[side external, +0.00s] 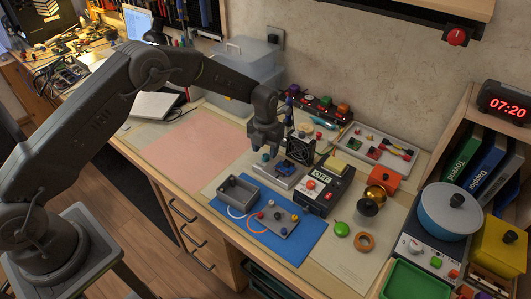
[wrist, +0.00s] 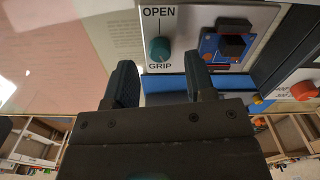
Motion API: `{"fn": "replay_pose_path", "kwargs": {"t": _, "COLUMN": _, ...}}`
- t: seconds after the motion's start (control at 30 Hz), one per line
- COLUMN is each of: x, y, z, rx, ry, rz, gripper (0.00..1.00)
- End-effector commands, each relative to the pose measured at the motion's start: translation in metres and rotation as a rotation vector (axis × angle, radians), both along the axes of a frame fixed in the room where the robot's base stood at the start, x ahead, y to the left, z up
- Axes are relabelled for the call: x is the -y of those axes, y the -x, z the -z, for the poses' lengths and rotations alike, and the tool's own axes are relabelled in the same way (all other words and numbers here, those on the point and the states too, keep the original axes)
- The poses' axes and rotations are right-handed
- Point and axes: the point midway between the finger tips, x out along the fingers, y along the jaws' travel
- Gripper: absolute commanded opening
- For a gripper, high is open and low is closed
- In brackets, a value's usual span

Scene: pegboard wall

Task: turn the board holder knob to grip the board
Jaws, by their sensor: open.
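The board holder (wrist: 185,18) is a light plate with a teal knob (wrist: 160,50) between the words OPEN and GRIP. A thin line runs from OPEN down to the knob. A blue circuit board (wrist: 225,48) with dark parts sits in the holder to the right of the knob. My gripper (wrist: 160,80) is open, its two dark fingers apart, with the knob seen between and beyond them; I cannot tell any contact. In the side external view my gripper (side external: 264,150) points down above the holder (side external: 288,178), and the board (side external: 286,168) shows beside it.
A small black fan (side external: 300,150) stands just behind the holder. A blue mat (side external: 285,245) with a grey box (side external: 238,193) lies in front. The pink mat (side external: 190,145) to the left is clear.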

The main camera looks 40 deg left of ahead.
Motion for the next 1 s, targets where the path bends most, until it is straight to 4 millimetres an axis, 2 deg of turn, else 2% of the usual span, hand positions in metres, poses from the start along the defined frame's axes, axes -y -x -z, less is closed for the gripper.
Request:
{"fn": "replay_pose_path", "kwargs": {"t": 0.03, "x": 0.0, "y": -0.001, "z": -0.012, "rx": 0.004, "ry": 0.0, "rz": 0.0, "gripper": 0.5}}
{"fn": "replay_pose_path", "kwargs": {"t": 0.3, "x": 0.0, "y": 0.0, "z": -0.073, "rx": 0.004, "ry": 0.0, "rz": 0.0, "gripper": 0.5}}
{"fn": "replay_pose_path", "kwargs": {"t": 0.5, "x": 0.0, "y": 0.0, "z": -0.103, "rx": 0.001, "ry": 0.0, "rz": 0.0, "gripper": 0.5}}
{"fn": "replay_pose_path", "kwargs": {"t": 0.7, "x": 0.0, "y": 0.0, "z": -0.113, "rx": -0.001, "ry": 0.0, "rz": 0.0, "gripper": 0.5}}
{"fn": "replay_pose_path", "kwargs": {"t": 1.0, "x": 0.0, "y": 0.0, "z": -0.114, "rx": -0.001, "ry": 0.0, "rz": -0.003, "gripper": 0.5}}
